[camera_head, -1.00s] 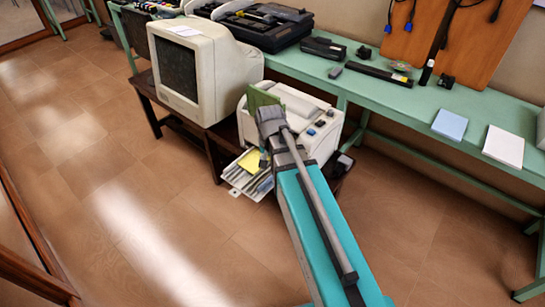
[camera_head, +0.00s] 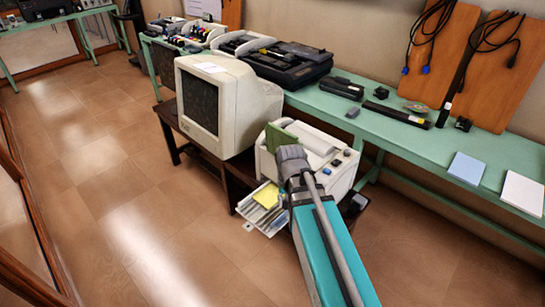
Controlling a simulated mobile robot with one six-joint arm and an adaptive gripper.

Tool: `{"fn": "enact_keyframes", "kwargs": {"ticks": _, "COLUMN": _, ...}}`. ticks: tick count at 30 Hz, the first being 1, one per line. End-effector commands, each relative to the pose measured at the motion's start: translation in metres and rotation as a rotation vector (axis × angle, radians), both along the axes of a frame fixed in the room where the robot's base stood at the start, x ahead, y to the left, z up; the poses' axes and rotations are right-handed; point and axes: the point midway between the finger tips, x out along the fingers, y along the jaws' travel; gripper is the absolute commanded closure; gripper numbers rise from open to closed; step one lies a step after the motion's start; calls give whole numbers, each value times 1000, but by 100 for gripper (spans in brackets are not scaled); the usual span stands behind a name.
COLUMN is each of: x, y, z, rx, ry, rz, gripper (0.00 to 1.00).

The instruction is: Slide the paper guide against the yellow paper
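The yellow paper (camera_head: 266,196) lies in the open, pulled-out tray (camera_head: 248,212) low on the front of the white printer (camera_head: 336,172). The tray juts out toward the lower left, and its right part is partly covered by my arm. The paper guide is too small to make out with certainty among the pale parts of the tray. My arm reaches up from the bottom edge, and its grey wrist end is in front of the printer, right of the yellow paper. My gripper's fingers are hidden behind the wrist, so their state and any contact do not show.
An old monitor (camera_head: 222,105) stands left of the printer on a low dark table (camera_head: 183,124). The green bench (camera_head: 405,132) behind carries black devices, a blue pad (camera_head: 466,168) and a white pad (camera_head: 522,193). The floor at left is clear.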

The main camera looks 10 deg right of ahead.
Motion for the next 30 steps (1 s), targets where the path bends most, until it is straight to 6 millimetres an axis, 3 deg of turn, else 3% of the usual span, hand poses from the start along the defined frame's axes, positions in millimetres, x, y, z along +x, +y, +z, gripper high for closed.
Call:
{"fn": "enact_keyframes", "kwargs": {"ticks": 10, "x": -34, "y": -1, "z": 37, "rx": 0, "ry": 0, "rz": 182, "gripper": 54}}
{"fn": "enact_keyframes", "kwargs": {"ticks": 21, "x": -40, "y": -2, "z": 40, "rx": 0, "ry": 0, "rz": 235, "gripper": 54}}
{"fn": "enact_keyframes", "kwargs": {"ticks": 23, "x": -39, "y": -2, "z": 40, "rx": 0, "ry": 0, "rz": 234, "gripper": 62}}
{"fn": "enact_keyframes", "kwargs": {"ticks": 29, "x": -39, "y": -2, "z": 40, "rx": 0, "ry": 0, "rz": 234, "gripper": 99}}
{"fn": "enact_keyframes", "kwargs": {"ticks": 30, "x": -39, "y": -2, "z": 40, "rx": 0, "ry": 0, "rz": 233, "gripper": 100}}
